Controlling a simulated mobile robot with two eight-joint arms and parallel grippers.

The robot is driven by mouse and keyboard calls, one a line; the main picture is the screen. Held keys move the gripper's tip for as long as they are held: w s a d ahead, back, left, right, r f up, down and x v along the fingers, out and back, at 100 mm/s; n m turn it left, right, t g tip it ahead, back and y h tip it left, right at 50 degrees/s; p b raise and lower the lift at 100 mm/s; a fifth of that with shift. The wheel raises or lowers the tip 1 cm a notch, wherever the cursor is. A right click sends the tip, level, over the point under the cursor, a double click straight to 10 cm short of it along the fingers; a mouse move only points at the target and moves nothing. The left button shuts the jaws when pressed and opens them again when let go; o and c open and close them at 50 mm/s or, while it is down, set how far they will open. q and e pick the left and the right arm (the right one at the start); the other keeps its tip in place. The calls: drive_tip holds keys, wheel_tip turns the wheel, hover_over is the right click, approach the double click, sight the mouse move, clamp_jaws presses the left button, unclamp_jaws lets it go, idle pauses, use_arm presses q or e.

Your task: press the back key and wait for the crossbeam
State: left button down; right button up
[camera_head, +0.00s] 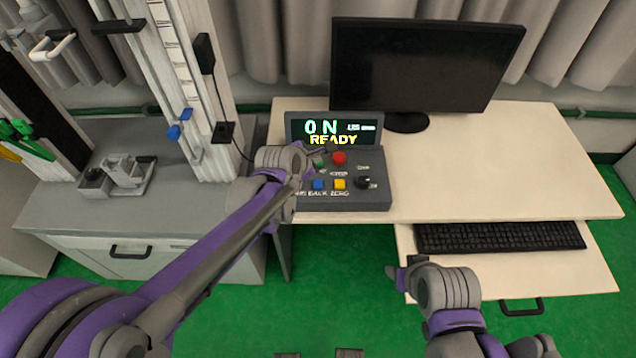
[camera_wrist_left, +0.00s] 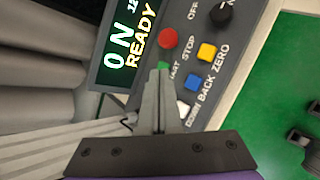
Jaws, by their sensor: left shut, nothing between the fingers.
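The control box (camera_head: 345,190) stands on the desk, its display reading "0 N" and "READY". The blue BACK key (camera_head: 318,184) is on its front panel and also shows in the left wrist view (camera_wrist_left: 191,83). My left gripper (camera_head: 322,152) is over the panel. In the left wrist view its shut, empty fingers (camera_wrist_left: 159,75) end beside the green START key, apart from the blue key in the picture. I cannot tell whether the tips touch the panel. My right gripper (camera_head: 398,275) is near the keyboard tray; its jaws are unclear. I cannot make out which part is the crossbeam.
The red stop button (camera_head: 339,158), yellow ZERO key (camera_head: 340,184) and black knob (camera_head: 363,182) are close to the blue key. The tower column (camera_head: 185,90) stands left of the box. A monitor (camera_head: 420,65) and keyboard (camera_head: 500,236) are to the right. The desktop's right side is clear.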

sight(315, 186)
use_arm(q)
wheel_tip(315, 186, down, 8)
drive_tip(key=b, duration=0.5)
idle(1.8)
drive_tip(key=shift+f+b, duration=0.4)
drive_tip(key=shift+f, duration=0.05)
